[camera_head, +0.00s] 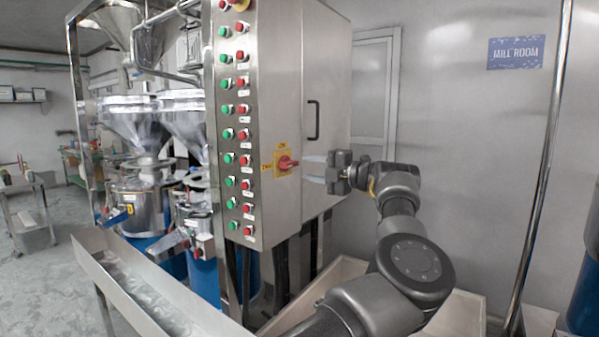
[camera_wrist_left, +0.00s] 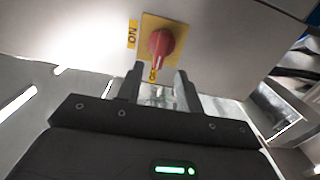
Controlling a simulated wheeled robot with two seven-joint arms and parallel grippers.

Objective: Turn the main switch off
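The main switch (camera_head: 287,162) is a red rotary knob on a yellow plate (camera_head: 279,172) on the steel control cabinet. It also shows in the left wrist view (camera_wrist_left: 161,43), just beyond the fingertips. There an ON label is left of the plate, and a second, hard-to-read label is at its lower edge. I cannot tell exactly which label the knob points to. My left gripper (camera_head: 308,168) is to the right of the knob in the head view. In the left wrist view its fingers (camera_wrist_left: 160,70) are apart, with nothing between them. My right gripper is not in view.
Rows of green and red buttons (camera_head: 236,131) run down the cabinet left of the switch. A black door handle (camera_head: 314,119) is above my gripper. Grinders with steel hoppers (camera_head: 133,123) stand at the left. A metal trough (camera_head: 146,290) is in front.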

